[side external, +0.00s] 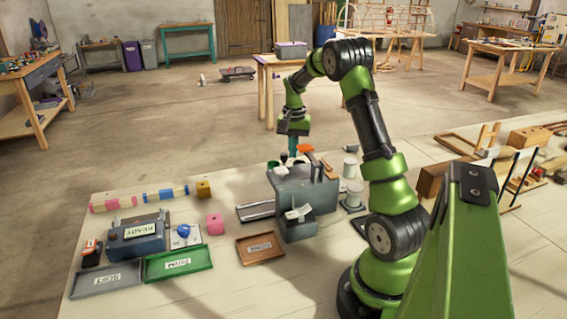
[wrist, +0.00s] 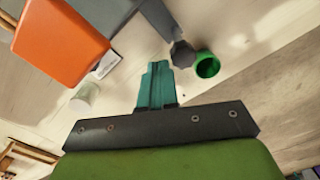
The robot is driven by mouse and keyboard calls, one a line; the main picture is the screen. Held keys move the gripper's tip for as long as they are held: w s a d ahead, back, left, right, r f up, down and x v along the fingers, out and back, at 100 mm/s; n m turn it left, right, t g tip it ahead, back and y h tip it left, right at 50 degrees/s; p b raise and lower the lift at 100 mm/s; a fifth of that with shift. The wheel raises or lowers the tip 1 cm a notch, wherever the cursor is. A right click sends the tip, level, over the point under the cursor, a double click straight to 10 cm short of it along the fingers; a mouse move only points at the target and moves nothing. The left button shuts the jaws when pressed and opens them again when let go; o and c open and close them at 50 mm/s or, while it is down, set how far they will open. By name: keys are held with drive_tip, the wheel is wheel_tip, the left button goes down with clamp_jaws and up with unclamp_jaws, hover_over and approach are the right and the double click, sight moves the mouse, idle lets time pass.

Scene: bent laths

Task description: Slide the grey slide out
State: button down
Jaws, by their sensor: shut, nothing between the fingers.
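A grey box-shaped fixture (side external: 305,192) stands on the bench in the side view, with a lower block and pale fitting at its front. In the wrist view, a grey bar (wrist: 157,17) ends in a dark faceted knob (wrist: 183,54); it looks like the grey slide, but I cannot tell how far out it is. My gripper (side external: 292,152) is at the fixture's back edge in the side view. In the wrist view its teal fingers (wrist: 158,66) are together and empty, just left of the knob. I cannot tell whether they touch it.
A green cup (wrist: 207,66) stands right of the knob. An orange block (wrist: 62,40) is at upper left in the wrist view. Trays, including a green tray (side external: 180,264) and a brown tray (side external: 260,248), lie on the bench's front left.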

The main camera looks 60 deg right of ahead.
drive_tip(key=shift+w+a, duration=5.8)
wheel_tip(320, 180, up, 6)
drive_tip(key=shift+s+d, duration=0.4)
drive_tip(key=shift+s, duration=0.05)
